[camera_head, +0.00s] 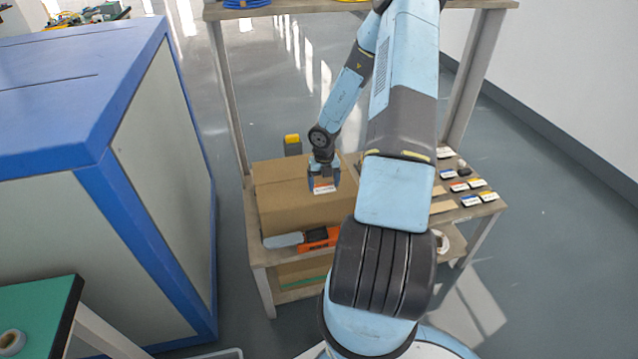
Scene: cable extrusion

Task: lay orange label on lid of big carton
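The big carton (281,200) is a closed brown cardboard box on the left part of the wooden table. My gripper (324,184) points down over the right half of its lid. Its two dark fingers stand apart, one on each side of the orange label (325,189), which has an orange and white face. The label is level with the fingertips, at or just above the lid. I cannot tell whether the fingers press on it or whether it rests on the lid. My arm hides the carton's right end.
Several other labels (471,200) lie on the table at the right. An orange-and-grey handheld tool (318,238) lies in front of the carton. A yellow-topped dark object (292,144) stands behind it. A large blue-and-grey cabinet (160,170) stands at left. A shelf board (270,8) spans above the table.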

